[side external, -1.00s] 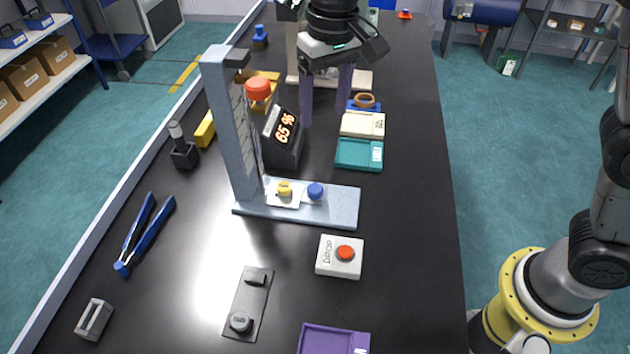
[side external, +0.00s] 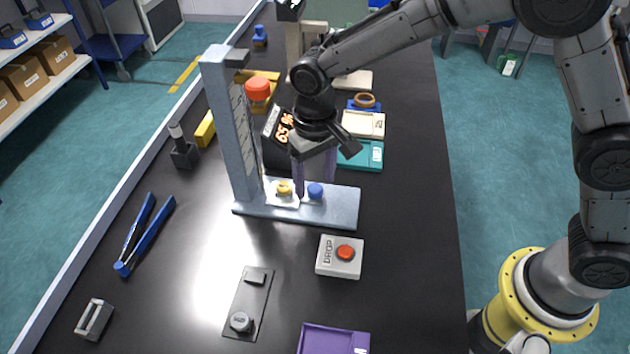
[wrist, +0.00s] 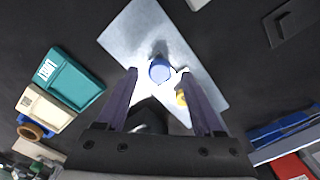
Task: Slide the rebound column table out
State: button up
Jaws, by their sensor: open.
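The rebound column (side external: 225,130) is a grey-blue upright on a flat base (side external: 343,207). A small white table (side external: 284,203) sits on the base near the column's foot, carrying a yellow piece (side external: 284,187). A blue round knob (side external: 316,191) is at the table's right; it shows in the wrist view (wrist: 159,70) beside the yellow piece (wrist: 181,98). My gripper (side external: 314,182) is open and points down over the base. In the wrist view its fingertips (wrist: 160,73) lie either side of the knob; I cannot tell their exact height. Nothing is held.
A display reading 65 % (side external: 279,133) stands behind the base. A white DROP box with a red button (side external: 345,253) is in front. Teal (side external: 366,156) and cream trays (side external: 363,124) lie behind right. Blue pliers (side external: 146,233) lie left. Bench right of the base is clear.

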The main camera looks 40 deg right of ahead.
jog(key=shift+f, duration=0.75)
grip_shut()
dwell(0.9)
